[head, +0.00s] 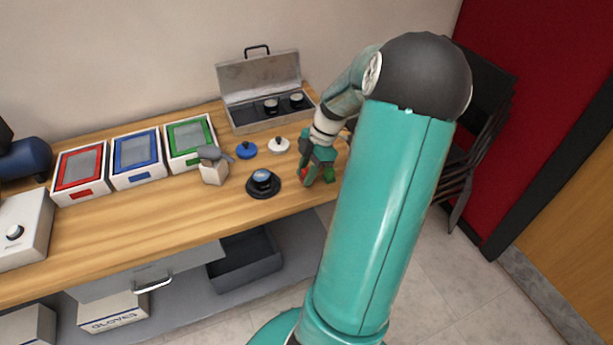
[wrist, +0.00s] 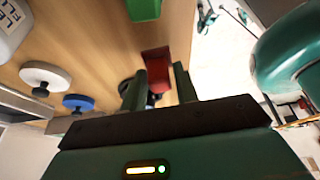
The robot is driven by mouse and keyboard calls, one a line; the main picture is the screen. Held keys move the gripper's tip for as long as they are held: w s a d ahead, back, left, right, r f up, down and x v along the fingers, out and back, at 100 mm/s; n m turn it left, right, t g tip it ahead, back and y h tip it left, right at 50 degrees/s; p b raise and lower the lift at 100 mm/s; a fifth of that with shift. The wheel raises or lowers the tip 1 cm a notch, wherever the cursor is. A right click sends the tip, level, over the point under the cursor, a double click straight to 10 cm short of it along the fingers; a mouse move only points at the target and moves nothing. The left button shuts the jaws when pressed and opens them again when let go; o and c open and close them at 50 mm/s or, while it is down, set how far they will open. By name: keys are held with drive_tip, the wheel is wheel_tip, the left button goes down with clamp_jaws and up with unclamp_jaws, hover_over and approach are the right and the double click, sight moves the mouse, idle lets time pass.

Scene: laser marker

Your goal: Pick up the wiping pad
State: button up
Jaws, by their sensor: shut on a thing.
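My gripper (head: 308,178) is at the right end of the wooden bench, low over its top. In the wrist view, its two fingers (wrist: 160,80) are closed around a red block (wrist: 156,66), which also shows as a small red patch in the head view (head: 302,173). Its underside and any contact with the bench are hidden. No label marks the wiping pad, so I cannot tell whether it is this block. A white disc with a dark knob (head: 279,145) and a blue one (head: 246,150) lie left of my gripper.
A green block (head: 328,167) stands close by my gripper. A black round base (head: 263,184) lies to its left. An open metal case (head: 262,120) is behind, and red, blue and green trays (head: 137,158) stand farther left. Chairs (head: 472,150) are beyond the bench's right end.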

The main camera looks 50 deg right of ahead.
wheel_tip(320, 180, up, 26)
drive_tip(key=shift+f, duration=0.15)
drive_tip(key=shift+o, duration=0.9)
drive_tip(key=shift+c, duration=0.5)
